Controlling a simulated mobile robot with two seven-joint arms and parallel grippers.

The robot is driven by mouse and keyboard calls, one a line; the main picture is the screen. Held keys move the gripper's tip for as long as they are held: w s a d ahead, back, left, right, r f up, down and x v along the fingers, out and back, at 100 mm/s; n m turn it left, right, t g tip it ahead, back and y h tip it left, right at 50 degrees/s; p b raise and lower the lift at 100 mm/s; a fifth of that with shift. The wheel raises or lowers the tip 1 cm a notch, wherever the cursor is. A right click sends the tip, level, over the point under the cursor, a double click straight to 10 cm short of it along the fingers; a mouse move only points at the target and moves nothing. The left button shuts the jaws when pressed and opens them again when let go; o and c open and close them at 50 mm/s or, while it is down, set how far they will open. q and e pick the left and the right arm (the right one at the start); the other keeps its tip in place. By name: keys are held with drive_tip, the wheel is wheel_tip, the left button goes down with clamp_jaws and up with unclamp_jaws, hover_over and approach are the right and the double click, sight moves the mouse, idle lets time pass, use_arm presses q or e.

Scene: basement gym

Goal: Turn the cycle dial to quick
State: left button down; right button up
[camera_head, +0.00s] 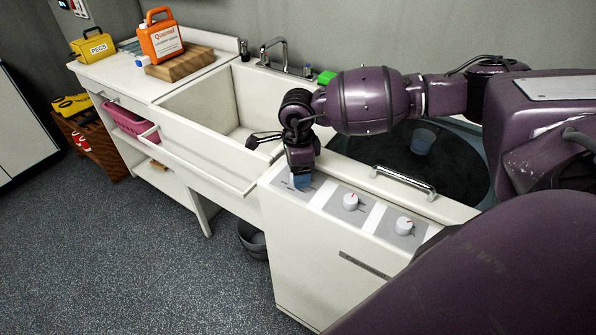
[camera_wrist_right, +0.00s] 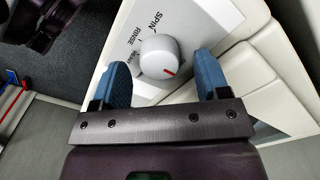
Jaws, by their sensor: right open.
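The dial is a round white knob (camera_wrist_right: 158,57) with a red pointer, seen in the right wrist view. It sits on a grey label panel (camera_wrist_right: 196,22) printed with SPIN, RINSE and a third word too small to read surely. The pointer faces the lower right of that view, away from these words; no "quick" label is visible. My right gripper (camera_head: 301,183) is open at the left end of the washer's control panel, with one blue finger on each side of the knob. Gaps show between fingers and knob. In the head view the gripper hides this knob. My left gripper is out of view.
Two more white dials (camera_head: 350,202) (camera_head: 403,225) sit to the right on the panel. A metal handle (camera_head: 403,183) and a dark round lid (camera_head: 440,160) lie behind. A white sink (camera_head: 190,100) is to the left, with an orange jug (camera_head: 160,40) beyond.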

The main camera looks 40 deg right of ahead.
drive_tip(key=shift+f, duration=0.55)
drive_tip(key=c, duration=0.9)
drive_tip(key=shift+c, duration=0.2)
